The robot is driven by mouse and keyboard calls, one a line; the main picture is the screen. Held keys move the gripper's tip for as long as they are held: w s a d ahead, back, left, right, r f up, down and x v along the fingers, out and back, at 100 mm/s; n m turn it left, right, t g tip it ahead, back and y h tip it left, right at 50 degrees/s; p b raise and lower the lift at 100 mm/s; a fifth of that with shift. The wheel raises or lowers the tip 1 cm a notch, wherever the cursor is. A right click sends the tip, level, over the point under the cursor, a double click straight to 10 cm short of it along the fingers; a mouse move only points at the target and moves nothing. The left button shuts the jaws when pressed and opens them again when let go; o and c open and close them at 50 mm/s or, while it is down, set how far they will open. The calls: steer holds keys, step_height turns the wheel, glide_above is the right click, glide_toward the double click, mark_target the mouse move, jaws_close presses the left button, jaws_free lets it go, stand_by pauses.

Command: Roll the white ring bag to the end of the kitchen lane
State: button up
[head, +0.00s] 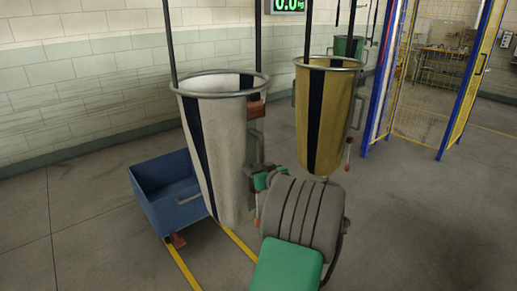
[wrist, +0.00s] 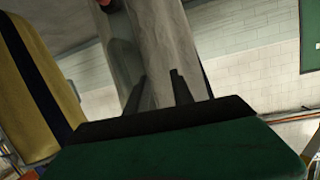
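The white ring bag (head: 222,140), with a dark vertical stripe and a metal ring at its top, hangs from black straps left of centre in the head view. A grey loop handle (head: 257,148) is on its right side. My gripper (head: 262,180) is close beside the bag, just below that handle. In the wrist view the two dark fingers (wrist: 160,92) stand apart, with the pale bag (wrist: 166,45) behind them. Nothing shows held between them. Whether a finger touches the bag I cannot tell.
A blue open bin (head: 168,190) stands on the floor left of the bag. A yellow ring bag (head: 336,120) hangs at right; a green one (head: 348,47) hangs farther back. A blue-and-yellow fence (head: 425,95) is at right. Yellow lines (head: 182,265) mark the floor.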

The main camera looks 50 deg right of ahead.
mark_target(263, 150)
steer(key=s+d+r, duration=0.1)
steer(key=s+d+r+t+h, duration=0.1)
steer(key=d+r, duration=0.1)
steer(key=s+d+r+h, duration=0.1)
steer(key=shift+d+r+t, duration=0.2)
steer(key=shift+d+t, duration=0.15)
steer(key=shift+t, duration=0.05)
steer(key=p+x, duration=0.2)
steer(key=x, duration=0.5)
steer(key=shift+w+d+r, duration=0.15)
steer(key=shift+w+d, duration=0.05)
steer(key=shift+w, duration=0.05)
jaws_close()
stand_by(0.5)
